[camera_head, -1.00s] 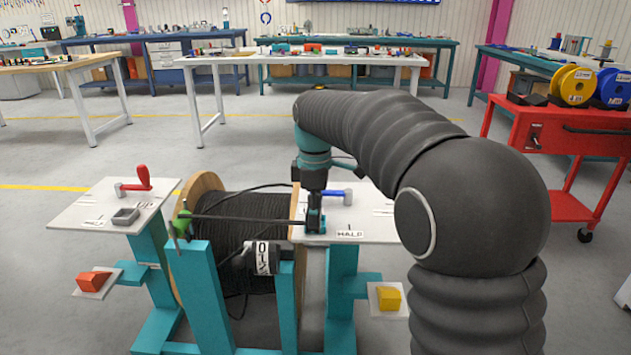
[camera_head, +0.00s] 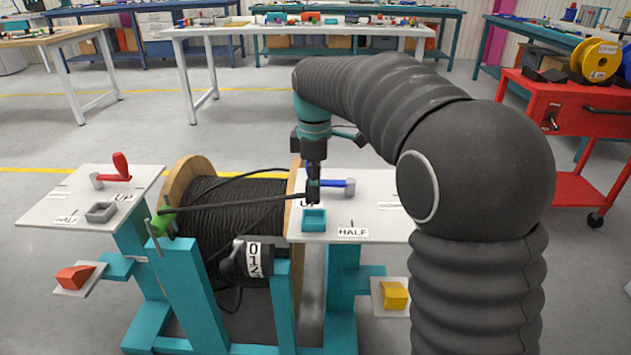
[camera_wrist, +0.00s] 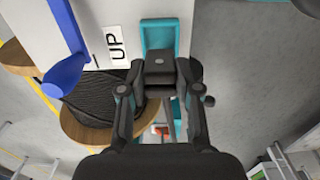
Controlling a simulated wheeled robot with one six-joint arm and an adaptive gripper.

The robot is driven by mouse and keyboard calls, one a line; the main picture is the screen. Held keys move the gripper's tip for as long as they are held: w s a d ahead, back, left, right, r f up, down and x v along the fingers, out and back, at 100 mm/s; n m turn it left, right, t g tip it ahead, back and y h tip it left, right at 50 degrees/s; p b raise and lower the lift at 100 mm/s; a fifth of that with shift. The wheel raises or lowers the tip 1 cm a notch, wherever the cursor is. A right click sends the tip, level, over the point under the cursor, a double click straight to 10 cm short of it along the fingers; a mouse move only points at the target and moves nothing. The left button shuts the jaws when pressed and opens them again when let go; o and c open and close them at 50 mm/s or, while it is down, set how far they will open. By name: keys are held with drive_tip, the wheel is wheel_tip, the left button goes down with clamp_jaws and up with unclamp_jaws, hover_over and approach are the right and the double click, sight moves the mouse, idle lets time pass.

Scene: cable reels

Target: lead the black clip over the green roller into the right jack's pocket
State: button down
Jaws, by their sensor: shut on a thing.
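My gripper (camera_head: 313,196) is shut on the black clip (camera_wrist: 160,70), which sits between the fingertips in the wrist view. The right jack's pocket (camera_head: 314,221) is a teal open box on the white right board. It shows clear just in front of and below my gripper in the head view, and partly behind the clip in the wrist view (camera_wrist: 147,30). The clip is outside the pocket; its exact height is hard to tell. The black cable (camera_head: 240,204) runs from my gripper left to the green roller (camera_head: 162,222), apparently passing over it.
A large wooden-flanged reel (camera_head: 188,175) of black cable stands between the boards. A blue-handled lever (camera_head: 335,183) lies just behind my gripper. The left board (camera_head: 50,205) carries a red-handled lever (camera_head: 120,168) and a grey pocket (camera_head: 101,213). A red cart (camera_head: 560,110) stands right.

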drive_tip(key=shift+f+b, duration=1.65)
drive_tip(key=shift+f, duration=0.3)
drive_tip(key=shift+f+b, duration=0.5)
drive_tip(key=shift+f, duration=0.55)
drive_tip(key=c, duration=0.7)
unclamp_jaws()
wheel_tip(320, 180, up, 12)
